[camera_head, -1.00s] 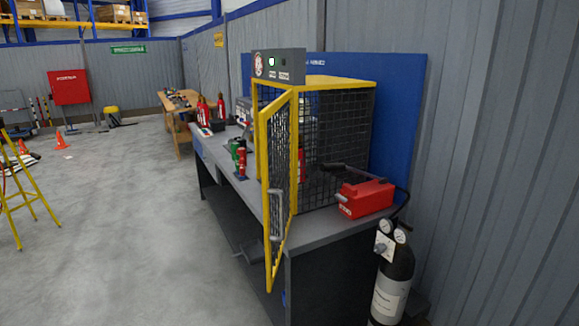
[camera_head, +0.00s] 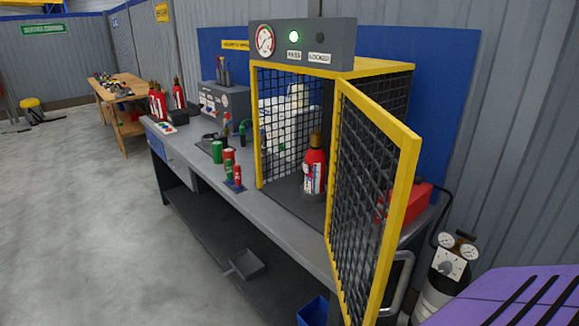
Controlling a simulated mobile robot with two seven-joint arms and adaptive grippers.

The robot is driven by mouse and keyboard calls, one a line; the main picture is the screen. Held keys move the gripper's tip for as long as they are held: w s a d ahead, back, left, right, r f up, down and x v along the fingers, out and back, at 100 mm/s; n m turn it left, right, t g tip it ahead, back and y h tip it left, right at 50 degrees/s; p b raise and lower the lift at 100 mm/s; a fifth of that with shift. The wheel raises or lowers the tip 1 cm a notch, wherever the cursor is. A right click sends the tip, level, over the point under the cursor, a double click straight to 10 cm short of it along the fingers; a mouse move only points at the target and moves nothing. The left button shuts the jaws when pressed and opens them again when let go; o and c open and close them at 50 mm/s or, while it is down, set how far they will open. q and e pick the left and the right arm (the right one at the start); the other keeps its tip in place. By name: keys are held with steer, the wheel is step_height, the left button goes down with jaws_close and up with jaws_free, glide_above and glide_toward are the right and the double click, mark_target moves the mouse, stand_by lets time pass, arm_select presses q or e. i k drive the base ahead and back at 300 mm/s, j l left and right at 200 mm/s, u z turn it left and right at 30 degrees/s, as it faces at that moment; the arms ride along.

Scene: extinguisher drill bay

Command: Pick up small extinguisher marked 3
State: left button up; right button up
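A red extinguisher (camera_head: 315,172) with a white label and a brass-coloured top stands upright inside the yellow-framed mesh cage (camera_head: 258,130) on the workbench. More red extinguishers (camera_head: 157,103) stand at the far left end of the bench. Nearer the cage are small cylinders: a green one (camera_head: 217,152), a red one with a green top (camera_head: 229,158) and a smaller red one (camera_head: 238,175). I cannot read a 3 on any of them. Neither of my grippers is in view.
The cage's mesh door (camera_head: 372,190) stands open toward me, partly covering a red toolbox (camera_head: 405,200). A gauge panel (camera_head: 302,42) with a lit green lamp tops the cage. The floor (camera_head: 90,220) at left is clear.

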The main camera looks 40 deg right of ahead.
mark_target(314, 165)
steer(key=i+j, duration=0.2)
steer(key=i, duration=0.25)
steer(key=i+j+z, duration=0.1)
steer(key=i, duration=0.35)
steer(key=i+j, duration=0.35)
steer(key=i+z, duration=0.05)
steer(key=i, duration=0.05)
